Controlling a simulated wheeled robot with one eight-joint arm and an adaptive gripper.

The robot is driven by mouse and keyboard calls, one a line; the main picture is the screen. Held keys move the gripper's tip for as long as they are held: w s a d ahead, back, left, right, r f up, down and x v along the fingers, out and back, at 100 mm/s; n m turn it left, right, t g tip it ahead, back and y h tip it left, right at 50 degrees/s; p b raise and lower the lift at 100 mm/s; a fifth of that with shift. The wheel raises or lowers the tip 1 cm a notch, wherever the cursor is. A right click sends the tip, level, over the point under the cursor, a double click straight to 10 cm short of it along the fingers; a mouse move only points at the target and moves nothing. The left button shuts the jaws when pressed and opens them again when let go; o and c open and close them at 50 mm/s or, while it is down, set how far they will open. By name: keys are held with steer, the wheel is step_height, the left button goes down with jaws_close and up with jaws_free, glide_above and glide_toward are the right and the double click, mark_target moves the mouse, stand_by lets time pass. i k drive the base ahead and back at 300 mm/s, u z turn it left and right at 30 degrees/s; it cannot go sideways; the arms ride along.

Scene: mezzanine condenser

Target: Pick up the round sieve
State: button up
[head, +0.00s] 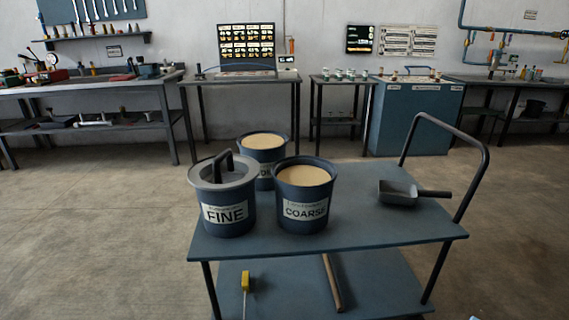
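A round grey disc-shaped piece (224,172) with a dark arched handle sits on top of the blue bucket labelled FINE (226,225), covering its mouth. It may be the round sieve, but I cannot make out any mesh. The FINE bucket stands upright at the left of the blue cart top (350,235). My gripper is not in view.
The COARSE bucket (304,205) stands right beside FINE; a third bucket (263,155) is behind. Both hold pale powder. A dark scoop (397,193) lies at the right, near the cart's raised handle (484,170). Floor is clear left of the cart.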

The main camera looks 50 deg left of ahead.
mark_target(226, 171)
steer(key=u, duration=2.25)
steer(key=k, duration=0.65)
steer(key=u, duration=0.45)
steer(key=i, duration=0.5)
steer(key=u, duration=0.35)
